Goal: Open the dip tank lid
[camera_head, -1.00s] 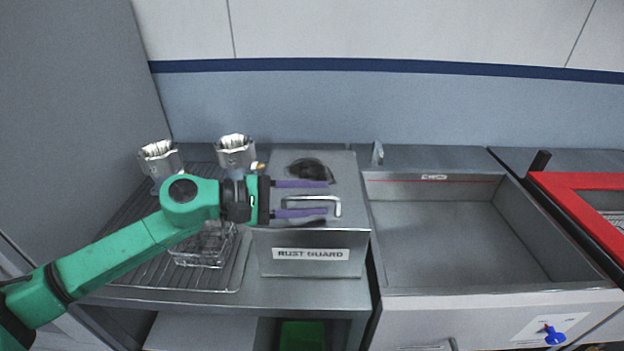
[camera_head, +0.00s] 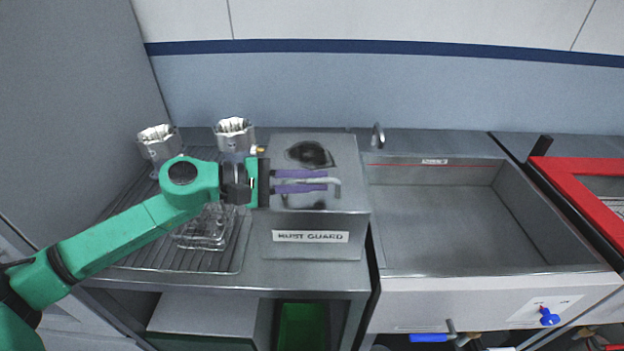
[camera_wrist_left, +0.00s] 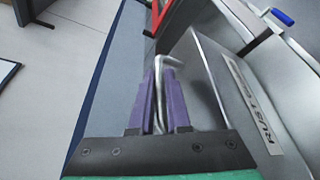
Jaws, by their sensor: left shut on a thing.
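The dip tank is a grey metal box labelled RUST GUARD, with its lid (camera_head: 350,170) lying flat and closed on top. A bent metal bar handle (camera_head: 337,188) is on the lid. My left gripper (camera_head: 326,181) reaches in from the left over the lid. Its purple fingers are shut on the handle, which also shows between them in the left wrist view (camera_wrist_left: 159,85). The fingers hide part of the bar. My right gripper is not in view.
An open empty basin (camera_head: 450,220) stands right of the tank, with a red frame (camera_head: 590,205) beyond it. Left of the tank, a wire rack (camera_head: 130,255) holds a wire basket (camera_head: 205,230) and two metal housings (camera_head: 235,135) (camera_head: 158,142). A blue knob (camera_head: 549,317) is on the front.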

